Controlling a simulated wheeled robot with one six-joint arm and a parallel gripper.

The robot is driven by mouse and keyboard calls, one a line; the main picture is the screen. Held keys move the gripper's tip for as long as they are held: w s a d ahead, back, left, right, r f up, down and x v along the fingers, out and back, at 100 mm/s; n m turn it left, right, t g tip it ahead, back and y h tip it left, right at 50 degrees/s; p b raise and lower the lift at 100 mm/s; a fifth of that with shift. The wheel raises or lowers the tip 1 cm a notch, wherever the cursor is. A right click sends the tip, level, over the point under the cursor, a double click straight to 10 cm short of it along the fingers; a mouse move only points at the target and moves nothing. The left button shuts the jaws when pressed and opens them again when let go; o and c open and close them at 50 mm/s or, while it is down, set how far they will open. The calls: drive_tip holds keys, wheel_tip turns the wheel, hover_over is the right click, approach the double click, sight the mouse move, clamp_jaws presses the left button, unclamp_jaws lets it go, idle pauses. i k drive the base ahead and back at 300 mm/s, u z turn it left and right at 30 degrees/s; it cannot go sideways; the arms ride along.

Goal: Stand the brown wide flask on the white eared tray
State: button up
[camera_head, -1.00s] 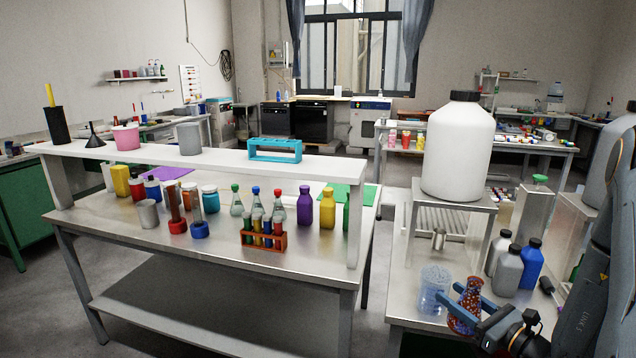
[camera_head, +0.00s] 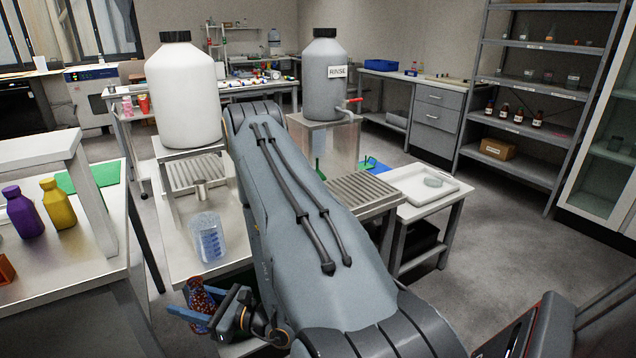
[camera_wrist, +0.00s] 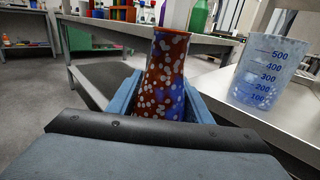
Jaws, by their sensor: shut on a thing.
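A brown-red flask with white and blue spots (camera_head: 203,293) is between the blue fingers of my gripper (camera_head: 190,302), at the lower left of the head view. In the wrist view the flask (camera_wrist: 164,82) stands nearly upright between the fingers, which are shut on it. The fingers hide its lower part. A white tray (camera_head: 408,196) with a raised rim lies on a small table at the right of the head view, far from my gripper.
A blue-marked beaker (camera_head: 207,238) stands on the metal bench close to the flask. A white carboy (camera_head: 185,95) and a grey RINSE carboy (camera_head: 323,75) stand on raised stands. A slatted drain rack (camera_head: 362,190) lies left of the tray. Open floor (camera_head: 500,220) lies right of the tray.

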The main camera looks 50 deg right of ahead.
sight(412, 192)
drive_tip(key=z, duration=0.25)
drive_tip(key=k, duration=0.3)
drive_tip(key=z, duration=0.8)
drive_tip(key=i, duration=0.1)
drive_tip(key=z, duration=0.15)
